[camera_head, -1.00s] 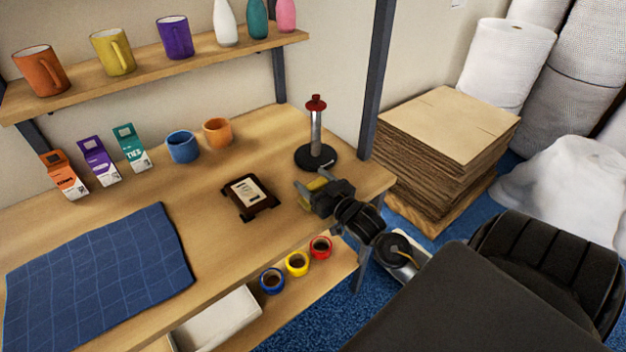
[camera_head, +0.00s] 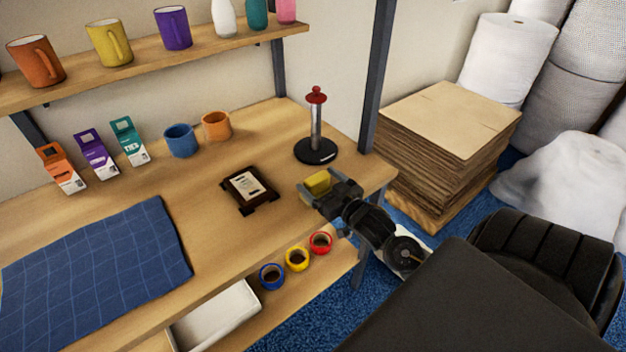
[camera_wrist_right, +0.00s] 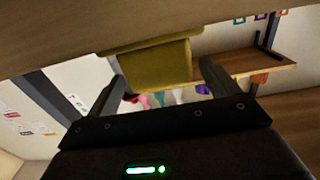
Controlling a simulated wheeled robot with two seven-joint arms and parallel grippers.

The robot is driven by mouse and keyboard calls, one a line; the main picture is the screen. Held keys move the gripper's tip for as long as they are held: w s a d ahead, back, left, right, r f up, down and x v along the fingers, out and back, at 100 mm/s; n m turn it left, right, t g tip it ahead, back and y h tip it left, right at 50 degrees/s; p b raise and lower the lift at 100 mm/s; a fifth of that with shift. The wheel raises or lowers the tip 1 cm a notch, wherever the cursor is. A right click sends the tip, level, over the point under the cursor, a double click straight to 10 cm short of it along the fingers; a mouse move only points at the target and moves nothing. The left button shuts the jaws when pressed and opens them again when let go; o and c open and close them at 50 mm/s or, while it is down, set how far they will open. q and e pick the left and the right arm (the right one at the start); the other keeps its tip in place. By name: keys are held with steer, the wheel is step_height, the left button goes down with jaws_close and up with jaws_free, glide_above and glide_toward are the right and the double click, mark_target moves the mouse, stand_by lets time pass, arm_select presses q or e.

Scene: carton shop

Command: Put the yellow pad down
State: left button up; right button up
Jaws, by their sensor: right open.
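The yellow pad (camera_head: 318,182) is at the right end of the workbench, by the black base of the roll stand. It also shows in the right wrist view (camera_wrist_right: 158,66), a yellow block with a wider top edge close to the wooden surface. My right gripper (camera_head: 317,190) is open at the pad, with one finger on either side of it. In the right wrist view a gap shows between the pad and at least the right finger. Whether the pad's underside touches the bench is hard to tell. My left gripper is not in view.
A dark framed plaque (camera_head: 249,190) lies left of the pad, and the red-topped stand (camera_head: 316,135) is just behind. A blue cloth (camera_head: 95,270) covers the bench's left part. Tape rolls (camera_head: 297,259) and a white tray (camera_head: 215,318) sit below. Bare bench lies around the plaque.

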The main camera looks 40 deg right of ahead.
steer(key=s+b, duration=0.1)
steer(key=s, duration=0.7)
steer(key=shift+r, duration=0.2)
steer(key=shift+s+a+f, duration=0.1)
steer(key=shift+a, duration=0.05)
